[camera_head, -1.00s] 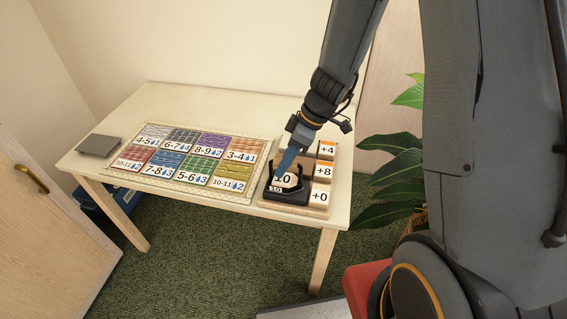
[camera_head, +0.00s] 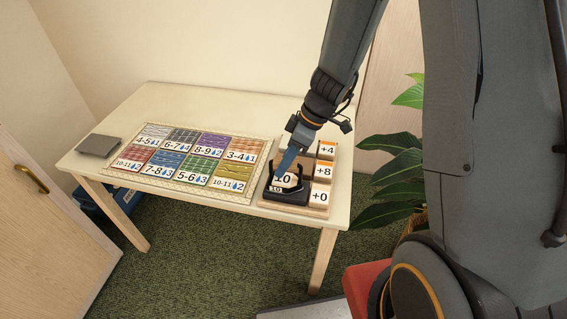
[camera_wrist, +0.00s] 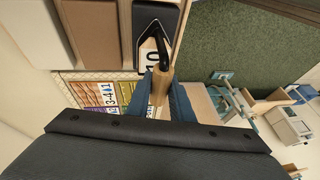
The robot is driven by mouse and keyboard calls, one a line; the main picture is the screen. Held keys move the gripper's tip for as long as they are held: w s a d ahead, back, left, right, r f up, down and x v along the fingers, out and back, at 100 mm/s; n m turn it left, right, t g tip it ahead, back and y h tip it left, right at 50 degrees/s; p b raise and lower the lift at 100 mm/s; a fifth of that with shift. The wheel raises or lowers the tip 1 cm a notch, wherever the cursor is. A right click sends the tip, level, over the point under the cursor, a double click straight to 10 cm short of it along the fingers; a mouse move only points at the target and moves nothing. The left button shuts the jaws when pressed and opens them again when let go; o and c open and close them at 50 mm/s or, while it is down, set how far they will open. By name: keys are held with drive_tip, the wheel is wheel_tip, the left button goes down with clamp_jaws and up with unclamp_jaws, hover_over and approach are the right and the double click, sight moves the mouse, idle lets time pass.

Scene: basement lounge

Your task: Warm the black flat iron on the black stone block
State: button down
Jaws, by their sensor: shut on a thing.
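The black flat iron (camera_head: 285,180) has a pale top marked "10", a black edge and a wooden grip. It is at the front left of the wooden tray at the table's right end. My gripper (camera_head: 284,163) is shut on its grip from above, with a blue finger either side of the wood in the wrist view (camera_wrist: 162,92). The black stone block (camera_head: 291,198) appears as a dark slab under the iron, and its end shows past the iron's tip in the wrist view (camera_wrist: 158,14). Whether iron and block touch cannot be told.
The wooden tray (camera_head: 296,210) also holds blocks marked +4, +8 and +0 (camera_head: 320,196). A mat (camera_head: 208,194) of coloured numbered tiles lies to its left. A dark grey flat slab (camera_head: 98,146) lies at the table's left end. A plant (camera_head: 390,165) stands close right; the table's back is clear.

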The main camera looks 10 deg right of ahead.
drive_tip(key=shift+r+p, duration=1.75)
drive_tip(key=shift+r, duration=1.3)
drive_tip(key=shift+f, duration=0.1)
